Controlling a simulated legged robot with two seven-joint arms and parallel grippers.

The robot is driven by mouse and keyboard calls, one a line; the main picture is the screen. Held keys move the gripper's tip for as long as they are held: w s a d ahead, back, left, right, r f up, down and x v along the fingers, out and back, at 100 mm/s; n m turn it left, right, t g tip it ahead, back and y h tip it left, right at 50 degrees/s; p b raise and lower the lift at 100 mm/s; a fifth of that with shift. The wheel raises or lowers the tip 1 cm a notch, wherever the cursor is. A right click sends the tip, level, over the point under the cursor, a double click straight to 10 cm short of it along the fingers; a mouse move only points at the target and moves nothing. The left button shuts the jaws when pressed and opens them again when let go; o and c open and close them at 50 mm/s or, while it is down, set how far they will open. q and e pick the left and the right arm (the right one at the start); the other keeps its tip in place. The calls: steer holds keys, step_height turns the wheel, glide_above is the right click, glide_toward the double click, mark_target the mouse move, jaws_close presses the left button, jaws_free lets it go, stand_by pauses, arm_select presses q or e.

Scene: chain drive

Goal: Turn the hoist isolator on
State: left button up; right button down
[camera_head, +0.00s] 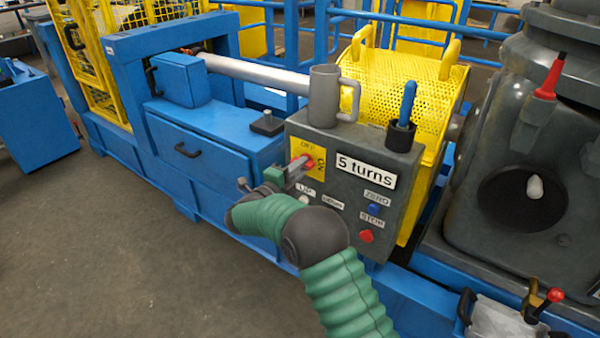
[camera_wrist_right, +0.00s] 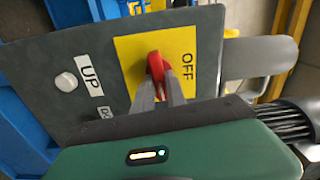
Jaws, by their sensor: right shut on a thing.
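The hoist isolator is a red knob (camera_head: 309,163) on a yellow plate (camera_head: 318,152) on the front of a dark grey control box (camera_head: 345,220). The plate reads OFF above the knob and ON to its right. My right gripper (camera_head: 303,166) is shut on the red knob. In the right wrist view, the two grey fingers (camera_wrist_right: 163,92) pinch the knob (camera_wrist_right: 157,67) on the yellow plate (camera_wrist_right: 130,50), and OFF shows to the right. The fingers partly hide the knob, so I cannot tell its exact position. My left gripper is not in view.
The box also carries an UP button (camera_wrist_right: 66,82), a blue button (camera_head: 375,209) by ZERO, a red button (camera_head: 366,236) and a "5 turns" sign (camera_head: 364,172). A grey mug (camera_head: 324,97) and a cup with a blue-handled tool (camera_head: 401,133) stand on top.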

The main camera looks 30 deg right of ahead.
steer(key=shift+f+m+b, duration=0.15)
steer(key=shift+m+b, duration=0.2)
steer(key=shift+m, duration=0.15)
steer(key=c, duration=1.4)
jaws_free()
steer(key=shift+o, duration=0.2)
steer(key=p+v, duration=0.4)
steer(key=v, duration=1.2)
steer(key=shift+a, duration=0.4)
